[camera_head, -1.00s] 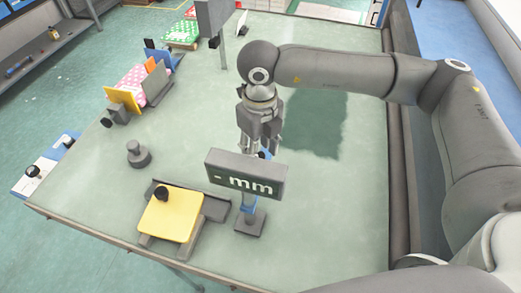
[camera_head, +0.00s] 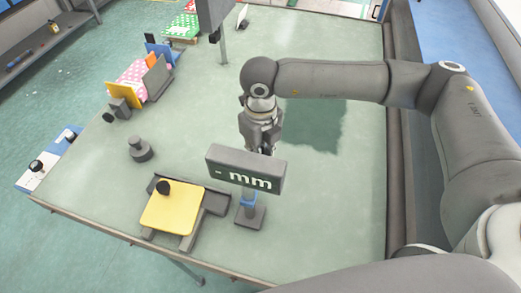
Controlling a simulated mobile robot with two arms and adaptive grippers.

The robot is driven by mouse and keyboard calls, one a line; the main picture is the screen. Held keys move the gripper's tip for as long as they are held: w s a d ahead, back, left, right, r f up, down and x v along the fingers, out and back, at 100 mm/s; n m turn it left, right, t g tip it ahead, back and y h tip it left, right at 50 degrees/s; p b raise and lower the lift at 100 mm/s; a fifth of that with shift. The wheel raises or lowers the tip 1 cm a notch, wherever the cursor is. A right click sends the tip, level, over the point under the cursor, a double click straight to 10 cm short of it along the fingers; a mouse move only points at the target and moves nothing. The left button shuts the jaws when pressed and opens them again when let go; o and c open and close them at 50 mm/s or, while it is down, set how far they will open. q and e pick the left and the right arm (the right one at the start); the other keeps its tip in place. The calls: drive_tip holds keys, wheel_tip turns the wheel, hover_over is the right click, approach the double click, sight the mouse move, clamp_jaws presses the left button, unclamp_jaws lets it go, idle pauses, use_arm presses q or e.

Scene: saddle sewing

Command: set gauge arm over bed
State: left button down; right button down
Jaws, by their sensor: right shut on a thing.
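The gauge stands on the table with a dark display (camera_head: 245,169) reading "- mm", on a post with a blue collar and a square grey foot (camera_head: 250,217). My right gripper (camera_head: 265,149) is just behind the display and shut on the gauge arm. The display hides its fingertips and most of the arm, so the exact grip cannot be seen. To the left of the gauge foot, a yellow plate (camera_head: 174,213) with a black knob sits on a grey bed (camera_head: 216,202). I cannot see the gauge arm's position over the bed. My left gripper is not in view.
A grey round weight-like piece (camera_head: 140,149) stands left of centre. Stands with a pink patterned piece (camera_head: 133,74) are at the far left, and a green patterned piece (camera_head: 183,28) is at the back. The table (camera_head: 320,220) is clear to the right of the gauge.

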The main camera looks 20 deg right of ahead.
drive_tip(key=shift+w, duration=0.1)
drive_tip(key=shift+w+a+f+n+b, duration=0.1)
drive_tip(key=shift+a+n+b, duration=0.2)
drive_tip(key=shift+b, duration=0.45)
drive_tip(key=w+a+n+b, duration=0.1)
drive_tip(key=a+n+b, duration=0.6)
drive_tip(key=b, duration=0.6)
drive_tip(key=shift+w+r, duration=0.15)
drive_tip(key=shift+r, duration=0.05)
drive_tip(key=c, duration=1.4)
unclamp_jaws()
drive_tip(key=shift+a, duration=0.1)
drive_tip(key=shift+o, duration=0.2)
